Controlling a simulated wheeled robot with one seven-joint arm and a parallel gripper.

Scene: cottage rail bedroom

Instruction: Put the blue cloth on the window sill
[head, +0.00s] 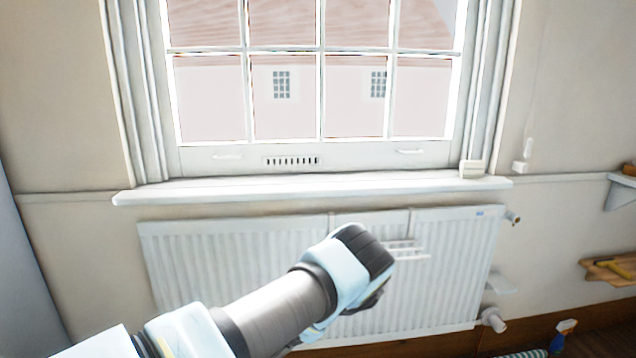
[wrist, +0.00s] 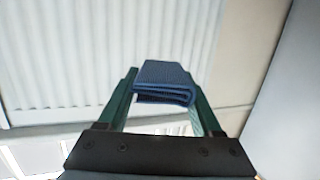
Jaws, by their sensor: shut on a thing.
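The blue cloth (wrist: 165,80) is folded and sits between the two green fingers of my gripper (wrist: 163,100) in the wrist view. My gripper is shut on it. In the head view my arm reaches in front of the radiator, below the sill; the fingers and the cloth are hidden behind my wrist there. The white window sill (head: 300,190) runs along under the window in the head view. Its top is mostly bare, with a small pale block (head: 472,169) at its right end.
A white ribbed radiator (head: 230,265) hangs under the sill, with a small white rack (head: 408,250) on its front. Valves (head: 493,319) stick out at its right. A wooden shelf (head: 610,268) is on the right wall. A spray bottle (head: 562,335) stands low at the right.

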